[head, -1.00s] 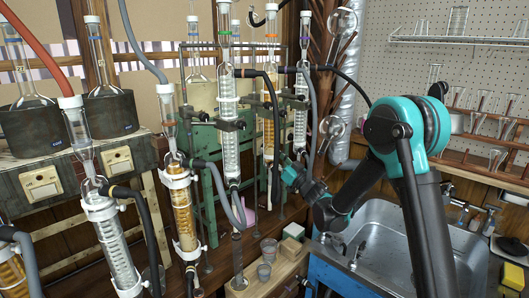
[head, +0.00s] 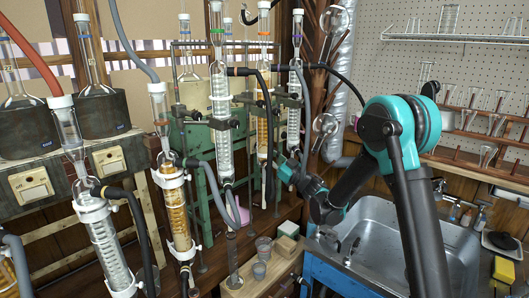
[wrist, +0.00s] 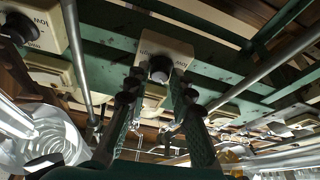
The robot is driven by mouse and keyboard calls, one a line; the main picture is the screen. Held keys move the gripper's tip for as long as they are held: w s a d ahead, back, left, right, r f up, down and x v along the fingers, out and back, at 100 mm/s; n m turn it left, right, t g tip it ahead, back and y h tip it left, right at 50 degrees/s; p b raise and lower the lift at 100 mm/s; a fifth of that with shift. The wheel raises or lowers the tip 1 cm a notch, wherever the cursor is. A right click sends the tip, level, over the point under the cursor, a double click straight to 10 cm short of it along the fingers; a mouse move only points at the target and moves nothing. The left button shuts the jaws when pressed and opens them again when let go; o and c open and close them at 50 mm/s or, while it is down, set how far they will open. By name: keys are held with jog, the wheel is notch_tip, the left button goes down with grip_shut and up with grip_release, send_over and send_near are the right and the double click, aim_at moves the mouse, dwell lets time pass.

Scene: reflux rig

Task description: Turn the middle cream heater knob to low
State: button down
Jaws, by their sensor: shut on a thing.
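In the wrist view, a cream heater panel (wrist: 165,50) carries a round dark knob (wrist: 158,68). Its printed lettering appears upside down, with LOW on the right. My gripper (wrist: 157,80) has a finger on each side of this knob and is shut on it. The exact pointer direction of the knob is too dark to read. In the head view, my gripper (head: 284,172) reaches in behind the glassware at the centre, and the held knob is hidden there.
Another cream panel (wrist: 40,18) with a dark knob shows at the upper left of the wrist view. Glass condensers (head: 221,125) and hoses stand close left of my gripper. Small cups (head: 262,250) sit below on a wooden block. A metal sink (head: 390,235) lies to the right.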

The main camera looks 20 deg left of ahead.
jog(key=shift+n+g, duration=0.3)
jog(key=shift+n, duration=0.2)
jog(key=c, duration=1.3)
grip_release()
jog(key=shift+d, duration=0.1)
jog(key=v, duration=1.2)
jog(key=shift+w+f, duration=0.1)
jog(key=shift+f, duration=0.1)
